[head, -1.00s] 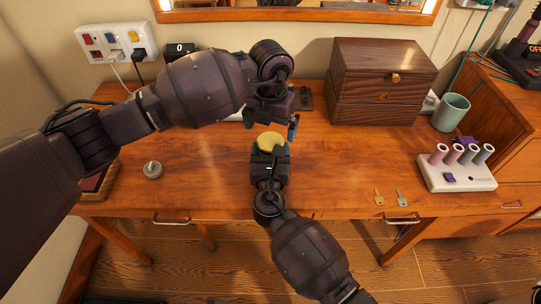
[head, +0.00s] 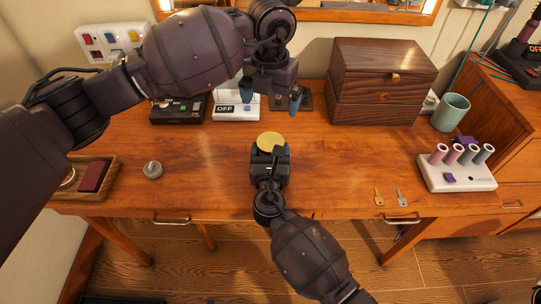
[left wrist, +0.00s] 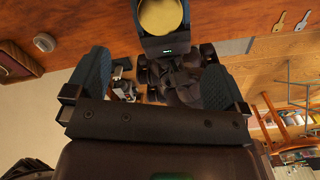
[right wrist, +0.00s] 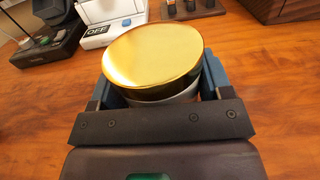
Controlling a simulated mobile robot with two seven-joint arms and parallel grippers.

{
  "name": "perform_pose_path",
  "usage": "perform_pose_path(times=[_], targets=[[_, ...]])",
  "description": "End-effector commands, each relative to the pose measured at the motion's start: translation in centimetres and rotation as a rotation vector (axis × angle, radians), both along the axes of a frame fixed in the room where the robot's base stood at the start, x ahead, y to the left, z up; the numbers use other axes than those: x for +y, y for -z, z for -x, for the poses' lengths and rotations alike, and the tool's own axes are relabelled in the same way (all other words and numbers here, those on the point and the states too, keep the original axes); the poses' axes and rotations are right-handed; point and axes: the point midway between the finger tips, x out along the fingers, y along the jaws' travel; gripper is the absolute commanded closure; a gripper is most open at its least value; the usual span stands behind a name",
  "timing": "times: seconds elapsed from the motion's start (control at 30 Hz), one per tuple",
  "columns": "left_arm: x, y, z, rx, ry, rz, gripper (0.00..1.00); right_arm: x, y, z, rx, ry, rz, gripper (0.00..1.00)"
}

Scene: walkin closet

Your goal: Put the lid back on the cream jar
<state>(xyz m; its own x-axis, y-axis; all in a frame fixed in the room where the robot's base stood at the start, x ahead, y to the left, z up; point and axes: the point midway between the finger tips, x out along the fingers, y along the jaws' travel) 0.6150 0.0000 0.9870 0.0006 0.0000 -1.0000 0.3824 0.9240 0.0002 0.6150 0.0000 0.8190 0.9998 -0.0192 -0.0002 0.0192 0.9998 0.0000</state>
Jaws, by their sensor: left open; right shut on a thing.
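The cream jar (right wrist: 165,97) is a pale, silvery body, mostly hidden under its lid and between my right gripper's fingers. The gold lid (right wrist: 152,55) rests on top of it; I cannot tell if it is fully seated. The lid also shows as a gold disc in the head view (head: 270,141) and the left wrist view (left wrist: 163,16). My right gripper (head: 270,152) is shut on the jar over the middle of the desk. My left gripper (head: 270,97) is open and empty, apart from the lid and beyond it in the head view.
The desk (head: 330,170) is clear around the jar. A small round metal object (head: 152,170) and a wooden tray (head: 108,172) are left. Two keys (head: 379,197) and a white stand with several tubes (head: 458,175) are right. A wooden box (head: 380,80) and a white OFF device (head: 236,112) are behind.

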Motion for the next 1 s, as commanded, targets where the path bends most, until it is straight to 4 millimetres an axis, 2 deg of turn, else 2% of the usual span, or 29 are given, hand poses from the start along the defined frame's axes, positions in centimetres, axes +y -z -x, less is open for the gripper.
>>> perform_pose_path(times=[0.1, 0.3, 0.67, 0.7, 0.87, 1.0], targets=[[0.0, -2.0, 0.0, -0.002, 0.001, 0.000, 0.00, 0.0, 0.0, 0.0, 0.000, 0.000, 0.000, 0.94], [0.0, -4.0, 0.0, 0.000, -0.001, 0.000, 0.00, 0.0, 0.0, 0.0, 0.000, 0.000, 0.000, 0.94], [0.0, -4.5, 0.0, 0.000, 0.000, 0.000, 0.00, 0.0, 0.0, 0.0, 0.000, 0.000, 0.000, 0.94], [0.0, -4.4, 0.0, 0.000, 0.000, 0.000, 0.00, 0.0, 0.0, 0.0, 0.000, 0.000, 0.000, 0.26], [0.0, -4.4, 0.0, 0.000, 0.000, 0.000, 0.00, 0.0, 0.0, 0.0, 0.000, 0.000, 0.000, 0.02], [0.0, -4.4, 0.0, 0.000, 0.000, 0.000, 0.00, 0.0, 0.0, 0.0, 0.000, 0.000, 0.000, 0.00]])
